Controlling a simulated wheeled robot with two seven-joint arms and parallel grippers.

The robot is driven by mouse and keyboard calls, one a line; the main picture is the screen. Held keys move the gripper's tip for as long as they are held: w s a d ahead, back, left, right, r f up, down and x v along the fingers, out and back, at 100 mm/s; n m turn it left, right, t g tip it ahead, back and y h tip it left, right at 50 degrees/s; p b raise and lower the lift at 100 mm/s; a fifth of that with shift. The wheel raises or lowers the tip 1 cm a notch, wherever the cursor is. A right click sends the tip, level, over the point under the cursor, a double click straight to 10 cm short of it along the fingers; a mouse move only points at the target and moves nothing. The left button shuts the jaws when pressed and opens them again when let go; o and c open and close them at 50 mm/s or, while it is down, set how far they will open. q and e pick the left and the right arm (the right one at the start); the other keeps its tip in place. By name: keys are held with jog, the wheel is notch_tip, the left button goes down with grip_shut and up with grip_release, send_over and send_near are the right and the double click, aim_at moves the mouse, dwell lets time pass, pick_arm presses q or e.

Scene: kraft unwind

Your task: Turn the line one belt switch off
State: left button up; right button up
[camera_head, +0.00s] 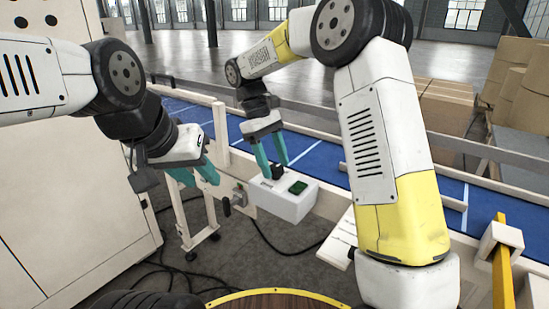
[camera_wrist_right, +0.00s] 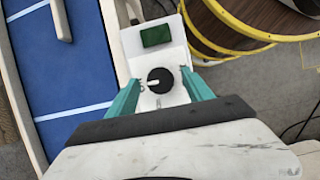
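The switch box (camera_head: 285,204) is a white box on the near side of the blue belt, with a black rotary knob (camera_head: 277,172) and a dark green rectangle (camera_head: 297,188) on top. In the right wrist view the knob (camera_wrist_right: 160,80) has a white pointer mark toward the left, and the green rectangle (camera_wrist_right: 157,36) lies beyond it. My right gripper (camera_head: 273,162) is open above the box. Its teal fingers stand on either side of the knob, with gaps visible in the wrist view. My left gripper (camera_head: 195,174) is open and empty, left of the box.
The blue conveyor belt (camera_head: 325,162) runs behind the box between pale rails. A pale cabinet (camera_head: 85,205) stands at left. A round wooden top with a yellow rim (camera_head: 275,293) is in front. A yellow bar (camera_head: 502,270) and cardboard boxes (camera_head: 445,105) are at right.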

jog(key=v, duration=0.7)
jog(key=shift+r, duration=0.35)
jog(key=shift+w+a+r, duration=0.1)
jog(key=shift+w, duration=0.05)
